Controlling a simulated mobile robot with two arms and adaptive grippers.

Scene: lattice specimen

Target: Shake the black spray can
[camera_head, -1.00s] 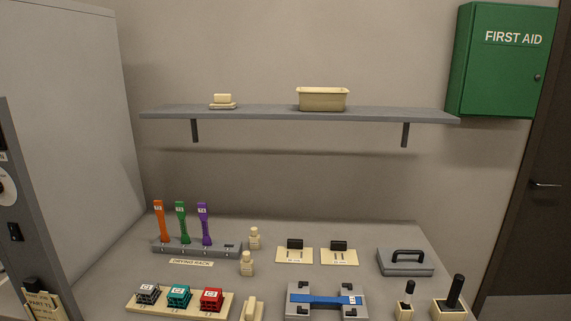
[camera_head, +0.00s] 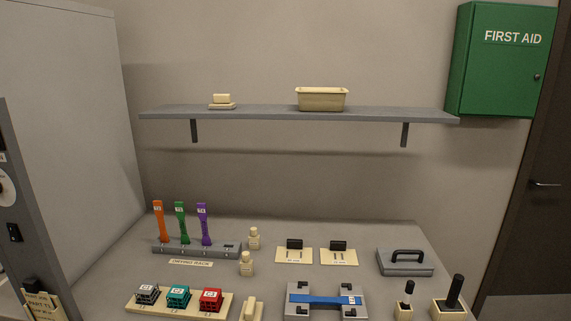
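No black spray can can be made out. Two dark upright pieces stand at the lower right of the bench: a small black-topped one (camera_head: 409,288) in a beige block, and a taller black cylinder (camera_head: 455,291) in a wider beige block. I cannot tell what either is. Neither of my grippers shows in the head view.
The grey bench (camera_head: 330,225) holds a rack (camera_head: 197,250) with orange, green and purple specimens, a tray of lattice cubes (camera_head: 225,305), a fixture with a blue bar (camera_head: 325,300), and a grey lidded case (camera_head: 405,264). A shelf (camera_head: 260,111) hangs above.

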